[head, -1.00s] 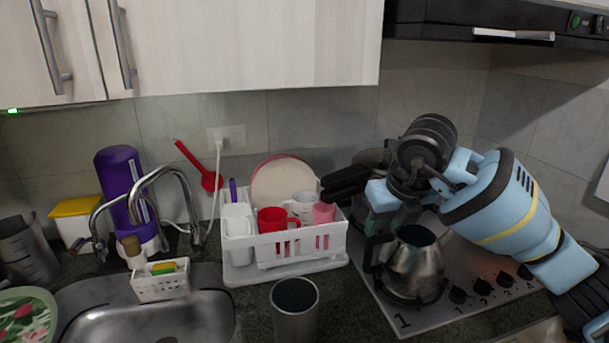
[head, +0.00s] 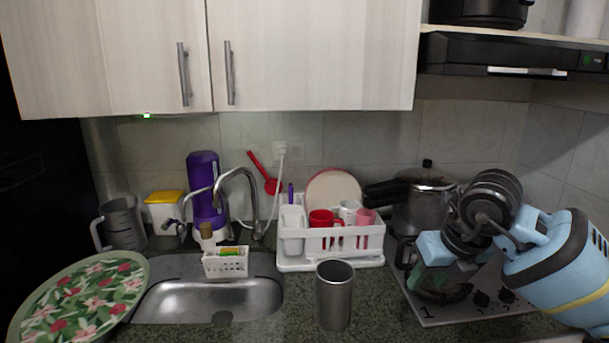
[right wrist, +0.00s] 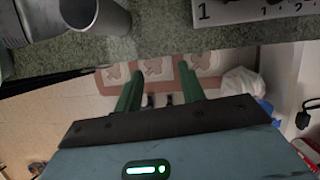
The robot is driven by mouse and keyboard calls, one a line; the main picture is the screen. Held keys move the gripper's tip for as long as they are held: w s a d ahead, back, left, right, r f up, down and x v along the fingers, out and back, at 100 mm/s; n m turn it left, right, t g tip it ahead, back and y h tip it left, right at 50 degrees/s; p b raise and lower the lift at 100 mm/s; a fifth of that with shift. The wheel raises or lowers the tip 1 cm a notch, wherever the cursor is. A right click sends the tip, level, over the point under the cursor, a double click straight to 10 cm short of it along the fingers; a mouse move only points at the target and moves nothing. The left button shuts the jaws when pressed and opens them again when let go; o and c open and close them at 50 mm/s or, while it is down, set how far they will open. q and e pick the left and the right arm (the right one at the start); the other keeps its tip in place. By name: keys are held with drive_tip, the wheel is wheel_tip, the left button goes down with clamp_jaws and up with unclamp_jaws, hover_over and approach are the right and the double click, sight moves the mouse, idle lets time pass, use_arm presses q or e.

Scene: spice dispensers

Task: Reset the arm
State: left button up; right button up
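My right arm, light blue with a black wrist, comes in from the right in the head view. My right gripper (head: 440,274) hangs in front of the stove (head: 470,312) and partly hides the metal kettle. In the right wrist view the two green fingers of this gripper (right wrist: 160,74) stand apart with nothing between them. Below them are the counter's front edge and the patterned floor. My left gripper is not in view.
A grey metal cup (head: 335,297) stands on the counter, left of the stove. A white dish rack (head: 325,245) is behind it, with a pressure cooker (head: 420,200) to its right. The sink (head: 200,302) and a floral plate (head: 80,297) are left.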

drive_tip(key=s+a+f+m+y, duration=0.2)
drive_tip(key=s+a+f+y, duration=0.15)
drive_tip(key=a+y, duration=0.25)
drive_tip(key=s+a+f+m+g+y, duration=0.1)
drive_tip(key=s+a+f+y, duration=0.1)
drive_tip(key=s+a+y, duration=0.35)
drive_tip(key=s+a+f+m+y, duration=0.2)
drive_tip(key=a+f+y, duration=0.1)
drive_tip(key=a+y, duration=0.4)
drive_tip(key=s+d+f+m+t+h, duration=0.1)
drive_tip(key=d+f+m+t+h, duration=0.55)
drive_tip(key=m, duration=0.55)
drive_tip(key=s+d+f+m+t+h, duration=0.2)
drive_tip(key=d+f+m+t+h, duration=0.2)
drive_tip(key=f+m+t+h, duration=0.45)
drive_tip(key=s+d+f+m+g+h, duration=0.1)
drive_tip(key=s+d+f+m+g, duration=0.2)
drive_tip(key=s+f, duration=0.6)
drive_tip(key=s+d+f+m+g+h, duration=0.2)
drive_tip(key=s+f+m+g, duration=0.4)
drive_tip(key=s+f, duration=0.3)
drive_tip(key=shift+s+d+f+m, duration=0.3)
drive_tip(key=shift+s+d+m, duration=0.25)
drive_tip(key=shift+s+d, duration=0.15)
